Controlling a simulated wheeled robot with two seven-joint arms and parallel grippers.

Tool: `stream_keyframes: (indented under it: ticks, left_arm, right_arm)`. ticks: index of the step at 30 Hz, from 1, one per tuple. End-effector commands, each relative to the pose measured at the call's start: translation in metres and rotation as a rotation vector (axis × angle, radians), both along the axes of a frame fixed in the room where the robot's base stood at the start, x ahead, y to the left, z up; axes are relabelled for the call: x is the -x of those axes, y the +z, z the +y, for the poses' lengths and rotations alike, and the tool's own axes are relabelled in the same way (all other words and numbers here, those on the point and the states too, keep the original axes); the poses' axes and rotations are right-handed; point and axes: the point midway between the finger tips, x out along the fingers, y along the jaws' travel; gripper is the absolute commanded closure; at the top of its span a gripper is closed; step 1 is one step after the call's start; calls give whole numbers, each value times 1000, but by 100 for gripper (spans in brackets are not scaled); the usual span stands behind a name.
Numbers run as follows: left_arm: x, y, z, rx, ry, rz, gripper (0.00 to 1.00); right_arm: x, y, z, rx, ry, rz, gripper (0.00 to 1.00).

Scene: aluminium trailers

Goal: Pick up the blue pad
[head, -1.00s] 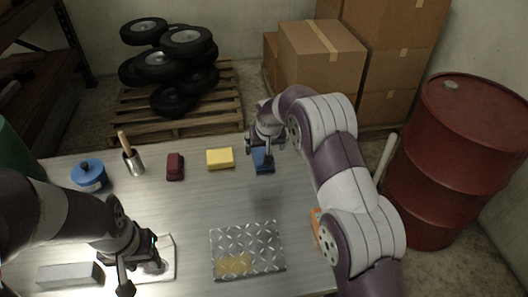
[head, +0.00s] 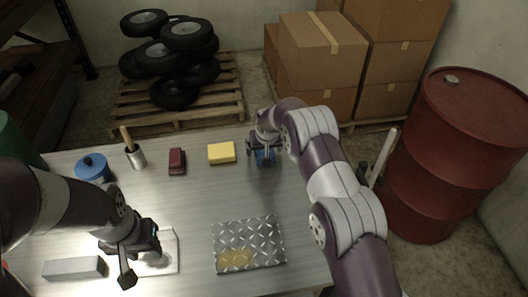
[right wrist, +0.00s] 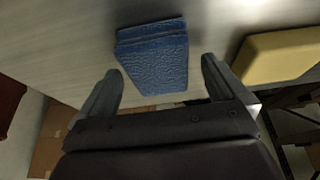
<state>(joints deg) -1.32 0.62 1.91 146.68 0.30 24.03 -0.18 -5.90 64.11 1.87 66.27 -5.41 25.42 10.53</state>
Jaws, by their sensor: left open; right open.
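The blue pad (right wrist: 155,58) lies on the table and shows in the right wrist view just beyond and between the two fingers. In the head view the blue pad (head: 262,156) is mostly hidden by my right gripper (head: 266,160), which is above it at the table's far side. My right gripper (right wrist: 160,88) is open, with a finger toward each side of the pad and nothing held. My left gripper (head: 140,262) is open over a pale tray at the front left; its fingers are partly hidden.
A yellow pad (head: 221,153) lies just left of the blue pad, with a dark red block (head: 177,161) further left. A diamond-plate sheet (head: 270,236) lies in front.

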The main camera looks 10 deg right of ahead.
Motion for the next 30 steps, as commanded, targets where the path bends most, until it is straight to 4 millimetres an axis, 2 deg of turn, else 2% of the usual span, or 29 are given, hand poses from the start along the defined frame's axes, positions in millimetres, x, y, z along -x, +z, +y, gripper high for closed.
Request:
stream_keyframes:
  ticks: [15, 16, 21, 30]
  left_arm:
    - [0, -4, 0, 0, 0, 0, 57]
    - [0, -4, 0, 0, 0, 0, 57]
    - [0, -4, 0, 0, 0, 0, 57]
    - [0, -2, 0, 0, 0, 0, 57]
  right_arm:
    - [0, -3, 0, 0, 0, 0, 1]
    - [0, -3, 0, 0, 0, 0, 4]
    - [0, -3, 0, 0, 0, 0, 56]
    - [0, -1, 0, 0, 0, 0, 57]
